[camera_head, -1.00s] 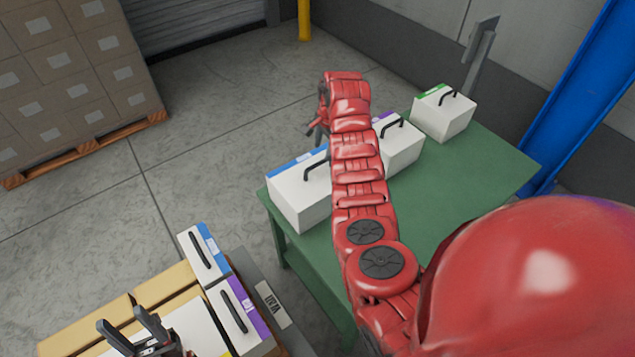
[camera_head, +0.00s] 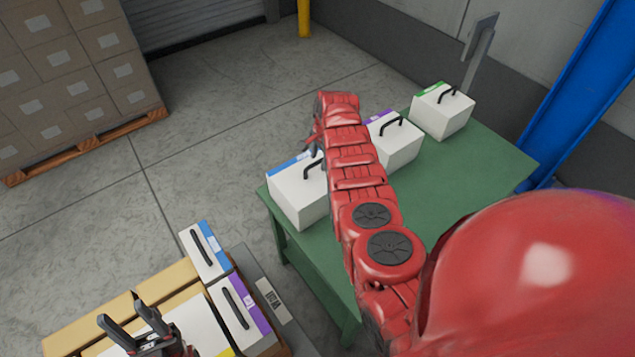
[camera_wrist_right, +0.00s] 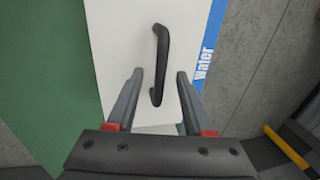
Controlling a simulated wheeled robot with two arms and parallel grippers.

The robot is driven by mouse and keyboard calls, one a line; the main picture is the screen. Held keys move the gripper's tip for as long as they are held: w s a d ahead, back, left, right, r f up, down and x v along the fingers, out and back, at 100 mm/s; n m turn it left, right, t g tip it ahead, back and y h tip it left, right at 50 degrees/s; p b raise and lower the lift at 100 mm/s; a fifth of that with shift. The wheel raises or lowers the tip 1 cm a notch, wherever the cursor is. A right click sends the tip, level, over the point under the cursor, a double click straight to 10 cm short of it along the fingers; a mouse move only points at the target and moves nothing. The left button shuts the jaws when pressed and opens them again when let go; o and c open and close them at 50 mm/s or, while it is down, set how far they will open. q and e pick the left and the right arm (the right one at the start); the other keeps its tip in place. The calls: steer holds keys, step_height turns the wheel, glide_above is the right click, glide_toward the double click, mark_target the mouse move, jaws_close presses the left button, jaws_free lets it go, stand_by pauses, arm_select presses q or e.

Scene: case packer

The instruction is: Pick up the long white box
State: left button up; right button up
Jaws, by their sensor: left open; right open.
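The long white box (camera_head: 296,193) with a blue strip stands on the green table's near left corner. It also fills the middle of the right wrist view (camera_wrist_right: 118,45), with a black handle (camera_wrist_right: 161,60) and the word "water" on the strip. My right gripper (camera_head: 313,150) is over this box, mostly hidden by my red arm in the head view. In the right wrist view my right gripper (camera_wrist_right: 160,74) is open, with the handle between its fingers as seen from above; contact cannot be told. My left gripper (camera_head: 125,325) is open at the lower left, over the packed boxes.
A purple-striped box (camera_head: 396,145) and a green-striped box (camera_head: 441,112) stand further back on the green table (camera_head: 460,180). At the lower left, a blue-striped box (camera_head: 200,255) and a purple-striped box (camera_head: 235,312) stand beside cardboard (camera_head: 170,285). The table's right part is clear.

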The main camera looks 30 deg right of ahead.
jaws_close()
stand_by(1.3)
